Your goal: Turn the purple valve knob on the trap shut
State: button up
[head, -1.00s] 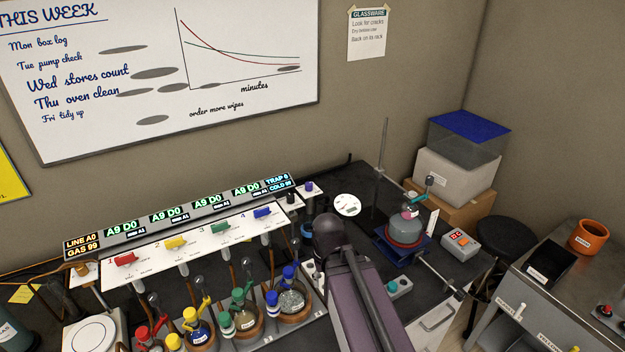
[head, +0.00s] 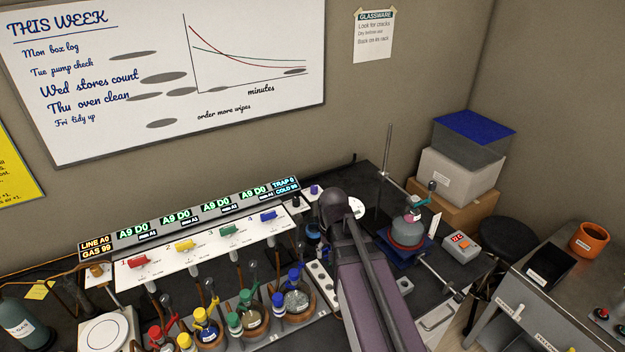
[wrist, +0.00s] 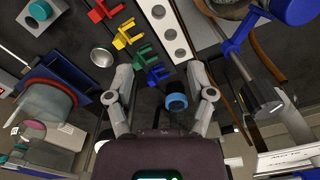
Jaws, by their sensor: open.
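A small purple knob (head: 314,189) stands on the white panel end at the right of the manifold, beside a black knob (head: 296,201). In the head view my arm covers much of the space just right of it. A dark vessel with a blue top (head: 312,231), perhaps the trap, shows partly left of my arm. A blue ring-shaped cap (wrist: 176,103) lies below, between the fingers. I cannot make out the purple knob in the wrist view.
The manifold (head: 200,245) with coloured valves and several flasks runs to the left. A flask on a blue jack (head: 407,232) and a thin upright rod (head: 387,155) stand to the right. Coloured clips (wrist: 128,33) and a white holed block (wrist: 168,28) lie on the bench.

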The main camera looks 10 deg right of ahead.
aim_at(314, 186)
jog(key=w+r+m+p, duration=0.6)
jog(key=w+r+p, duration=1.2)
jog(key=w, duration=0.5)
jog(key=shift+w+r, duration=0.15)
jog(key=shift+r, duration=0.55)
jog(key=shift+f, duration=0.15)
notch_tip(314, 186, down, 14)
jog(key=b, duration=1.4)
jog(key=shift+r, duration=0.25)
